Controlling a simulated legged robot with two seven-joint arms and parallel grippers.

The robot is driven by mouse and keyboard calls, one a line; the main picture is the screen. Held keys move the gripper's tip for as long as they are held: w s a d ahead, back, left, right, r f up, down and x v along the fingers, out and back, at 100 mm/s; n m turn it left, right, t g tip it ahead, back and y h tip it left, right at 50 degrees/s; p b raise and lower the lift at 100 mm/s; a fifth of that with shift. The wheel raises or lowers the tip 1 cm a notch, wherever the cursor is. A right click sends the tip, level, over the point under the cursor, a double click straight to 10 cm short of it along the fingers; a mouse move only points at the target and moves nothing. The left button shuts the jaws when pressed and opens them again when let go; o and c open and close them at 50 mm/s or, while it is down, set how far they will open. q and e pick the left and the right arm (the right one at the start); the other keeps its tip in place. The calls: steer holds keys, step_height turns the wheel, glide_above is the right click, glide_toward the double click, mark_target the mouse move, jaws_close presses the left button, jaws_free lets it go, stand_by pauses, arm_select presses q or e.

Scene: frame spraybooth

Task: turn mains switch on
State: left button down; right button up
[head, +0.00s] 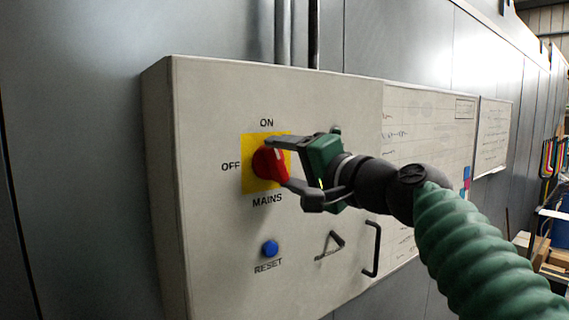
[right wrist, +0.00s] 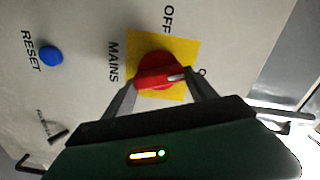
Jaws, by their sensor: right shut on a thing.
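The mains switch is a red rotary knob (head: 268,163) on a yellow plate (head: 249,181), on the front of a pale grey box. The box reads ON above the plate, OFF to its left and MAINS below. My right gripper (head: 279,164) is shut on the knob, one finger at its upper side and one at its lower side. In the right wrist view the knob (right wrist: 156,72) has a grip bar lying between the fingertips. The bar's white mark is at the end toward the partly hidden ON label. My left gripper is not in view.
A blue RESET button (head: 270,248) sits below the switch. Paper sheets (head: 430,115) hang on the wall at right.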

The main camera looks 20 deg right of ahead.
steer(key=shift+f+m, duration=0.15)
steer(key=shift+m, duration=0.95)
steer(key=shift+f+m, duration=0.1)
steer(key=shift+m, duration=1)
steer(key=shift+w, duration=0.1)
steer(key=o, duration=1.1)
steer(key=shift+o, duration=1.3)
steer(key=shift+w, duration=0.2)
steer(key=shift+s+d, duration=0.1)
steer(key=shift+s, duration=0.05)
steer(key=b+v, duration=0.6)
steer(key=v, duration=1)
steer(key=shift+d+b, duration=0.15)
steer(key=shift+b, duration=0.2)
steer(key=shift+s, duration=0.15)
